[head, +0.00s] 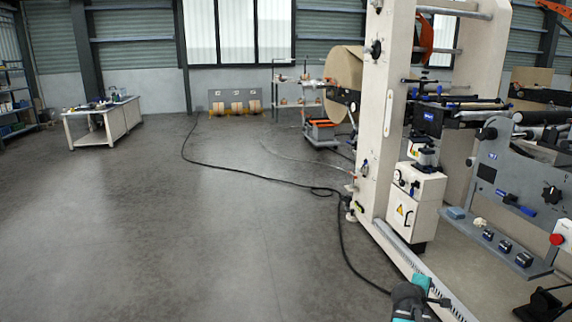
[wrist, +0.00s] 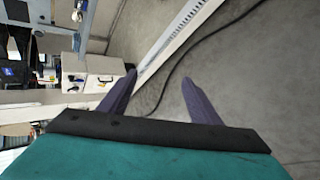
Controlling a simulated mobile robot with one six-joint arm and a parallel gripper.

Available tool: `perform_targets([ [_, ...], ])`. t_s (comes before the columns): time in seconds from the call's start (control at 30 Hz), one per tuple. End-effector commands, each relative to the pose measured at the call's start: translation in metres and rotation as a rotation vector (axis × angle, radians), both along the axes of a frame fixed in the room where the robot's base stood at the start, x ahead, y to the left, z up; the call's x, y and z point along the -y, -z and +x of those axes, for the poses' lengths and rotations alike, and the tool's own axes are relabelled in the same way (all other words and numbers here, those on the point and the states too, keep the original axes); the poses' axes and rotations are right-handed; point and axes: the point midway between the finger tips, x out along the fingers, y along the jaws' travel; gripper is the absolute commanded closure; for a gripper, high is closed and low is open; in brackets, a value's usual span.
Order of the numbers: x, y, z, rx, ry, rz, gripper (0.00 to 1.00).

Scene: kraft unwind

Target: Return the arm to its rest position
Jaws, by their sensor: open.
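My gripper (wrist: 160,84) shows in the wrist view as two dark purple fingers spread apart, with nothing between them but the grey floor, a cable and the base rail behind. The fingers are open and empty. In the head view a teal and black part of my arm (head: 408,298) shows at the bottom edge, right of centre, in front of the machine's base rail. The fingertips cannot be made out there.
The cream unwind machine (head: 388,120) with a kraft roll (head: 343,80) stands at the right. Its base rail (head: 418,268) runs near my arm. A black cable (head: 255,175) crosses the floor. A workbench (head: 105,122) stands far left. The floor at left is clear.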

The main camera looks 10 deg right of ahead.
Motion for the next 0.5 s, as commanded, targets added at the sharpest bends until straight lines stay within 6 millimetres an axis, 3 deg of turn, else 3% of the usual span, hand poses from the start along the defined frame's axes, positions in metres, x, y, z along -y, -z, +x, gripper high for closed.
perform_targets([
  [0.27, -0.076, 0.049, -0.001, -0.088, -0.029, 0.136, 0.43],
  [0.5, -0.139, 0.093, -0.020, -0.170, -0.027, 0.249, 0.43],
])
